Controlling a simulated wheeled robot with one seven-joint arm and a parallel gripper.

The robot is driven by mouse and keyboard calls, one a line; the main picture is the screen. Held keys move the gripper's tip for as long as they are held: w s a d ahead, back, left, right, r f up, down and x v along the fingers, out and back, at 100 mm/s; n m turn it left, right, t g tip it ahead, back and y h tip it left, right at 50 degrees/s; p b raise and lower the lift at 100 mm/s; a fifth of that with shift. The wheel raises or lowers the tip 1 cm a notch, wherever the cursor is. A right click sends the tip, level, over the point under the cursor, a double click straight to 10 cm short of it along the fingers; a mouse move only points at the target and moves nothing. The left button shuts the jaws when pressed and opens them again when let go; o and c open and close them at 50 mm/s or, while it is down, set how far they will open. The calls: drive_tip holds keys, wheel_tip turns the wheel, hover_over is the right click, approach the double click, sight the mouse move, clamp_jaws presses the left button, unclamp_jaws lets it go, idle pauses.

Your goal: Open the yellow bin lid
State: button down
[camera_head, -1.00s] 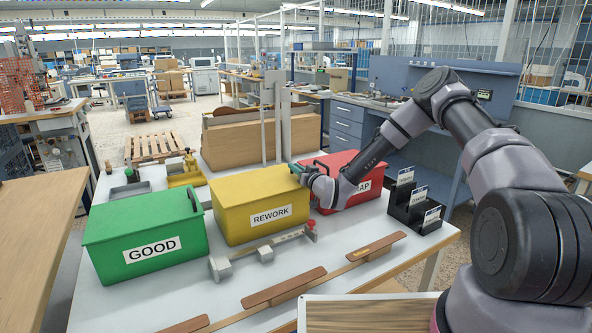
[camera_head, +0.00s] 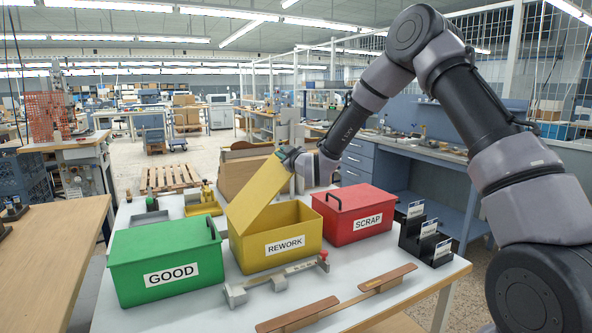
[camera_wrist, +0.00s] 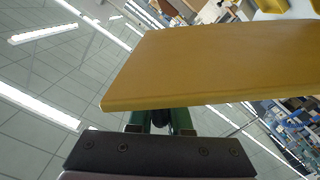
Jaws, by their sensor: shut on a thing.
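The yellow bin (camera_head: 272,246), labelled REWORK, stands on the white table between a green and a red bin. Its yellow lid (camera_head: 262,196) is raised and tilted steeply up from the left side, so the bin's inside shows. My gripper (camera_head: 290,154) is at the lid's upper right end, shut on the lid's handle, which the fingers mostly hide. In the wrist view the lid (camera_wrist: 205,65) fills the middle, with my gripper's green fingers (camera_wrist: 160,122) against its near edge. The handle is dark and barely visible between the fingers.
The green GOOD bin (camera_head: 168,262) and the red SCRAP bin (camera_head: 355,213) stand close on either side with lids shut. A metal gauge with a red knob (camera_head: 275,281) lies in front. A black card holder (camera_head: 425,238) stands at right.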

drive_tip(key=s+a+r+n, duration=0.3)
drive_tip(key=s+a, duration=0.1)
drive_tip(key=a, duration=0.3)
drive_tip(key=s+a+r+n, duration=0.3)
drive_tip(key=s+a+n, duration=0.1)
drive_tip(key=a, duration=0.4)
drive_tip(key=shift+s+a, duration=0.25)
drive_tip(key=shift+s, duration=0.3)
drive_tip(key=c, duration=0.9)
unclamp_jaws()
drive_tip(key=shift+r, duration=0.1)
drive_tip(key=v, duration=1)
drive_tip(key=shift+s+d, duration=0.2)
drive_tip(key=shift+s, duration=0.1)
